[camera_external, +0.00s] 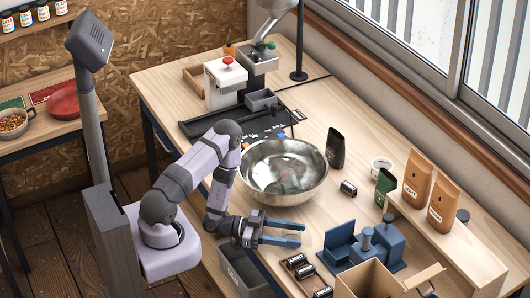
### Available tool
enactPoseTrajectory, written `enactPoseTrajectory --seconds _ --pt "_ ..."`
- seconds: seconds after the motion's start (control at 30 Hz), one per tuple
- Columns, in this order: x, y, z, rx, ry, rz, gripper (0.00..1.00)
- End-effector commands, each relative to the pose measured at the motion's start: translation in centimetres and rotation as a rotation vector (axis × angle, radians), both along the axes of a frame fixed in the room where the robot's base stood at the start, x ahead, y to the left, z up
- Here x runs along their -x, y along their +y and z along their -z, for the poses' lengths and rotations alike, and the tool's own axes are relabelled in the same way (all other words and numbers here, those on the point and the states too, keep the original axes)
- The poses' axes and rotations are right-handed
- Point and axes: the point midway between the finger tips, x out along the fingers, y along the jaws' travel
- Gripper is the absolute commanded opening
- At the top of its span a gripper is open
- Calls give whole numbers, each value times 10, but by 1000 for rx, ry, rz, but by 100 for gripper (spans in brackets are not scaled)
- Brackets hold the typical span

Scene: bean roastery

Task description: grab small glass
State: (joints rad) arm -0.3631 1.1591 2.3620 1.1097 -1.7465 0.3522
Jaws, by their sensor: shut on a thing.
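My gripper (302,234) is low over the front part of the wooden table, just in front of the large metal bowl. Its two blue fingers point right. A small clear glass (307,239) shows faintly at the fingertips, and the fingers are shut on it. The glass is hard to make out, being small and see-through. I cannot tell whether it touches the table or is slightly raised.
The large metal bowl (270,185) is close behind my gripper. A blue stand (340,250) is to the right, and small dark jars (294,261) lie in front. An open cardboard box (350,282) stands at the front. Paper bags (417,180) are at the right.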

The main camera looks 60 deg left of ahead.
Motion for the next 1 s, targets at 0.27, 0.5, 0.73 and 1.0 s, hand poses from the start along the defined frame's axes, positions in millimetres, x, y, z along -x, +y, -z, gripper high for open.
enactPoseTrajectory --seconds 0.27,0.5,0.73,1.0 --pt "0 0 -26 0 -4 -1 21" --pt "0 0 -55 0 -4 0 21" --pt "0 0 -81 -1 -2 0 21" --pt "0 0 -94 1 0 0 21"
